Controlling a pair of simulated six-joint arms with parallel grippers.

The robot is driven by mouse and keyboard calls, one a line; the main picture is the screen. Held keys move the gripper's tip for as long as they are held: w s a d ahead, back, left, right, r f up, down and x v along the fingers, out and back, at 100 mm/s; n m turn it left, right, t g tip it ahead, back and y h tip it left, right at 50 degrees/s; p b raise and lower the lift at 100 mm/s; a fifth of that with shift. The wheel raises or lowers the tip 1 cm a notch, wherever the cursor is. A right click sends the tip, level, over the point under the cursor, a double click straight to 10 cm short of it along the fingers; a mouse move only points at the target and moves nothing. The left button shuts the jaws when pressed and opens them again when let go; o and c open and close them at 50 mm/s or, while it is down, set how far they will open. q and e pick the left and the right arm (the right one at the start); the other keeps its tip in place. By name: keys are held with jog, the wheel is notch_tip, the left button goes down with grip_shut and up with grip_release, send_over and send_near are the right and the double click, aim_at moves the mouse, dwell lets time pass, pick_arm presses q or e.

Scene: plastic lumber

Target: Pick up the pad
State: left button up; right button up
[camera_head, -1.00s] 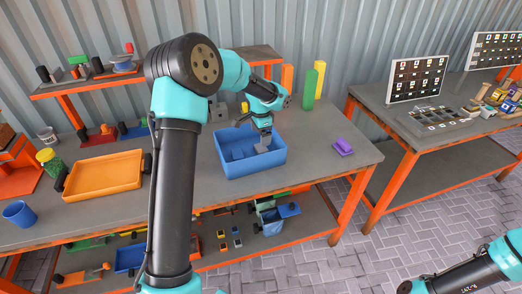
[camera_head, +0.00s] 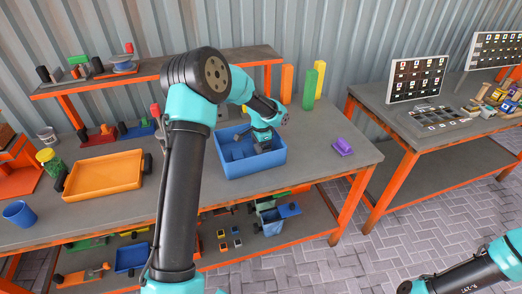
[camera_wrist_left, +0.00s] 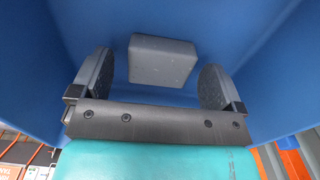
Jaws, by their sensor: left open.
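A grey block (camera_wrist_left: 163,61), which looks like the pad, lies inside the blue bin (camera_wrist_left: 262,40) in the left wrist view. My left gripper (camera_wrist_left: 156,78) is open, with one dark finger on each side of the block and a visible gap to both. In the head view my left gripper (camera_head: 262,148) is down inside the blue bin (camera_head: 252,168), toward its right side. I cannot make out the block clearly there. My right arm shows only at the lower right, and its gripper is out of view.
The bin's walls rise around my left gripper. An orange tray (camera_head: 104,176) and a blue cup (camera_head: 19,213) stand to the left. A purple piece (camera_head: 343,147) lies to the right of the bin. Green (camera_head: 310,88) and yellow (camera_head: 320,78) uprights stand behind. The table's right end is mostly clear.

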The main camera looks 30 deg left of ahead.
pick_arm(q)
jog(key=shift+f, duration=0.15)
dwell(0.3)
jog(key=c, duration=1)
